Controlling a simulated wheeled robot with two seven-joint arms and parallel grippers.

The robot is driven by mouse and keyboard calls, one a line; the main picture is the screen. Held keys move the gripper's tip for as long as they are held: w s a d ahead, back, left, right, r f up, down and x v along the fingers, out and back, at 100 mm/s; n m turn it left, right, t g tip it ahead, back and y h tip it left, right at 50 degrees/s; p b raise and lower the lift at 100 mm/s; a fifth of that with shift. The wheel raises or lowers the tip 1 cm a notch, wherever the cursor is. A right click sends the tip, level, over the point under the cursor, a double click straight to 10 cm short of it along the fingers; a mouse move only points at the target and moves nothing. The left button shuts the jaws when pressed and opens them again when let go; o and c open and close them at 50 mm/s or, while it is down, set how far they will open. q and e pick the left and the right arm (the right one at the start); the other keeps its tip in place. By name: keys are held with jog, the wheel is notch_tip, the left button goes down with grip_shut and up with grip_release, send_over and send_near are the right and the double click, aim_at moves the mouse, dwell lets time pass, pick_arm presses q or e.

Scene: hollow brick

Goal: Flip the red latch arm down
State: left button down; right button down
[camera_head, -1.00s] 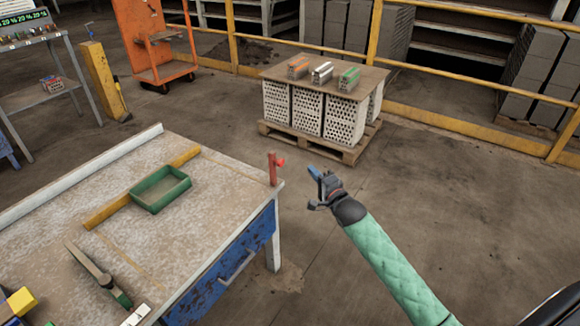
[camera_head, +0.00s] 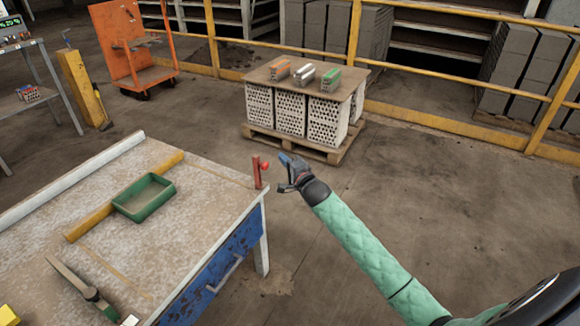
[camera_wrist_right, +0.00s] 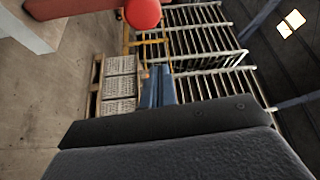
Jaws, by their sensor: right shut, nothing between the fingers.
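The red latch (camera_head: 258,175) stands upright at the far right corner of the workbench (camera_head: 190,225). Its short arm ends in a red knob (camera_head: 265,166) on the right side, near the top. My right gripper (camera_head: 286,159) is shut and empty, just right of the knob, with a small gap between them in the head view. In the right wrist view, the blue fingertips (camera_wrist_right: 157,88) are together. The round red knob (camera_wrist_right: 143,13) shows above them at the top edge, with a red bar (camera_wrist_right: 60,8) to its left. My left gripper is not in view.
A green tray (camera_head: 145,198) and a yellow strip (camera_head: 85,222) lie on the bench, with a dark tool (camera_head: 80,287) nearer. A pallet of hollow bricks (camera_head: 290,108) stands behind. A yellow railing (camera_head: 440,118) runs across the back. Open floor lies to the right.

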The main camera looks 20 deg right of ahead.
jog(key=shift+s+a+f, duration=0.15)
jog(key=shift+a, duration=0.8)
jog(key=shift+s+a+f, duration=0.1)
jog(key=shift+s+a, duration=0.05)
jog(key=shift+a, duration=0.75)
jog(key=shift+s+a, duration=0.1)
